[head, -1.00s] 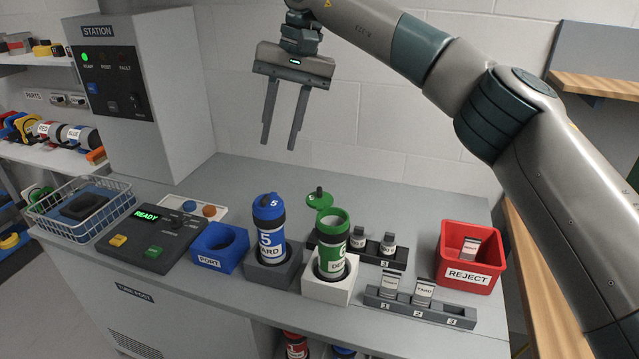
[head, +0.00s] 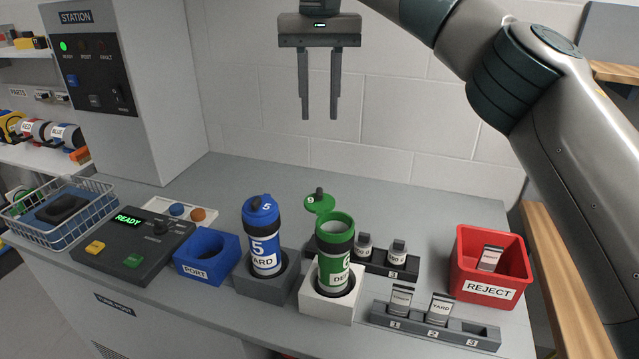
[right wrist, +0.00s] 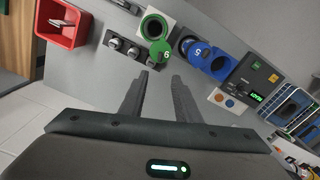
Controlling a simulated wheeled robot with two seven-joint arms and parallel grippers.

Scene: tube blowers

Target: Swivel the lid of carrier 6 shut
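Carrier 6 (head: 335,255) is a green tube with a white label, standing upright in a white block (head: 312,301). Its top is open, and its green lid (head: 319,203) is swung out to the back left side. In the right wrist view the green lid (right wrist: 160,53) sits beside the open mouth of carrier 6 (right wrist: 154,27). My right gripper (head: 320,117) is open and empty, fingers pointing down, high above and behind the carriers. In the right wrist view its fingertips (right wrist: 158,76) appear just below the lid. My left gripper is not in view.
Blue carrier 5 (head: 263,240), lid shut, stands close left in a grey block (head: 262,283). Left of it are a blue port (head: 206,256) and a control panel (head: 135,242). Small vial racks (head: 405,265) and a red reject bin (head: 493,268) are right. Space above is clear.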

